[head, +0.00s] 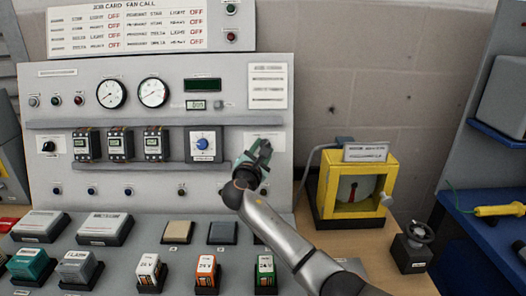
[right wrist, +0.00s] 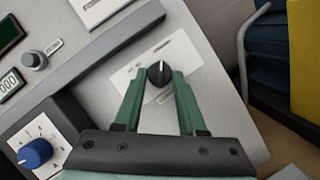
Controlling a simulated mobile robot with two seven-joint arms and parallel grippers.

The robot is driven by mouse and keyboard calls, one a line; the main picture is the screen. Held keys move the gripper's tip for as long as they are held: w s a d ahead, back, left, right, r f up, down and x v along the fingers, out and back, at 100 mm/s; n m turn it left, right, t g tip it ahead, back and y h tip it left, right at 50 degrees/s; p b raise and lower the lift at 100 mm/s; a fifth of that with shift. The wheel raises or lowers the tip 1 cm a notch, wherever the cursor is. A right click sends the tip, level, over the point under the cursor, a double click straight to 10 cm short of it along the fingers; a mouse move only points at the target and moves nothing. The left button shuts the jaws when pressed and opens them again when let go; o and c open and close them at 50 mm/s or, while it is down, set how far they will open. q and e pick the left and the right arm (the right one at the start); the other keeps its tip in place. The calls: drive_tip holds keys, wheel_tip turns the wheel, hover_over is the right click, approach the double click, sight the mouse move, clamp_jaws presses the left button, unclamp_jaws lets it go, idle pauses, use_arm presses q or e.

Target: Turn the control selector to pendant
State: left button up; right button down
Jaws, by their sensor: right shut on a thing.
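A black selector knob (right wrist: 159,74) with a white pointer line sits on a pale label plate (right wrist: 150,68) on the grey panel. In the right wrist view its pointer leans up and to the right; the label text is too blurred to read. My right gripper (right wrist: 157,82) has its green fingers on both sides of the knob, shut on it. In the head view my right gripper (head: 258,158) is at the panel's right side and hides the knob; only part of the label plate (head: 266,137) shows. My left gripper is not in view.
A blue dial (head: 202,144) is left of my right gripper, below a grey ledge (head: 150,123). A yellow framed box (head: 358,187) stands right of the panel. Several blocks and fuses lie on the bench in front. Bench space right of my forearm is partly clear.

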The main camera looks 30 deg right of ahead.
idle(0.6)
drive_tip(key=shift+c, duration=2.4)
unclamp_jaws()
drive_tip(key=shift+a, duration=0.1)
drive_tip(key=v, duration=1.2)
drive_tip(key=shift+a, duration=0.15)
drive_tip(key=shift+s, duration=0.1)
